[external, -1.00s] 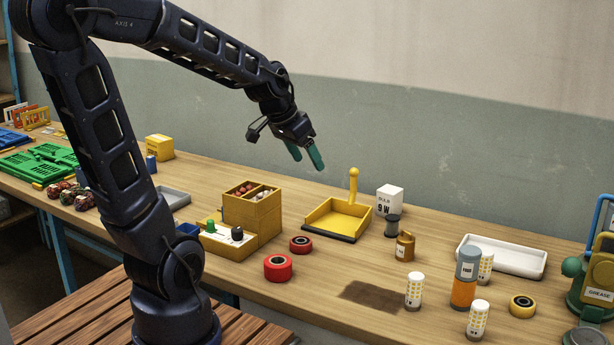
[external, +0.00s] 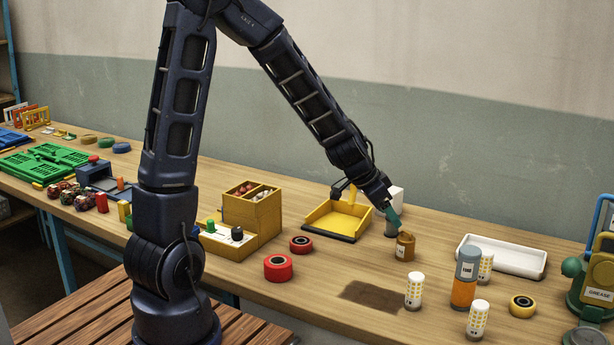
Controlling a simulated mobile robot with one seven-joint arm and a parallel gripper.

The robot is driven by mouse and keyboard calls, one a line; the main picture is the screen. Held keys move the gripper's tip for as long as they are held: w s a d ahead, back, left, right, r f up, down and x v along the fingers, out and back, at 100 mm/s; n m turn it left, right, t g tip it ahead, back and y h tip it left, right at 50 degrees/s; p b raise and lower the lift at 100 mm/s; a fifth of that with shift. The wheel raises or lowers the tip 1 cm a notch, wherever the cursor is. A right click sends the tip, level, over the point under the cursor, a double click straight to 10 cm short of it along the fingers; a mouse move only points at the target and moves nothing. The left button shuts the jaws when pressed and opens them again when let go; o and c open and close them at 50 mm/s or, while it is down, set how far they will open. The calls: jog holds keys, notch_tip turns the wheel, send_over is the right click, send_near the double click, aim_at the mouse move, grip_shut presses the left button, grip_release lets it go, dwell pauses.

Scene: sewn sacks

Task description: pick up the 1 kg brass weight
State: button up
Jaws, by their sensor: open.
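The brass weight (external: 405,248) stands upright on the wooden table, right of the yellow dustpan. It is a small golden-brown cylinder with a pale label and a narrower top. My gripper (external: 394,216) is open, with green fingers pointing down just above and slightly left of the weight's top. Its fingers overlap a dark grey cylinder (external: 391,229) behind, so the exact gap to the weight is hard to tell. The weight's knob is partly hidden by or close to the fingertips.
A white tray (external: 502,257) lies to the right. Red wheels (external: 278,268) lie at left. A dark stain marks bare table.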

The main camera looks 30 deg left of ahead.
aim_at(404, 238)
jog(key=shift+x, duration=5.75)
jog(key=shift+s+f, duration=0.1)
jog(key=shift+c, duration=0.4)
grip_shut()
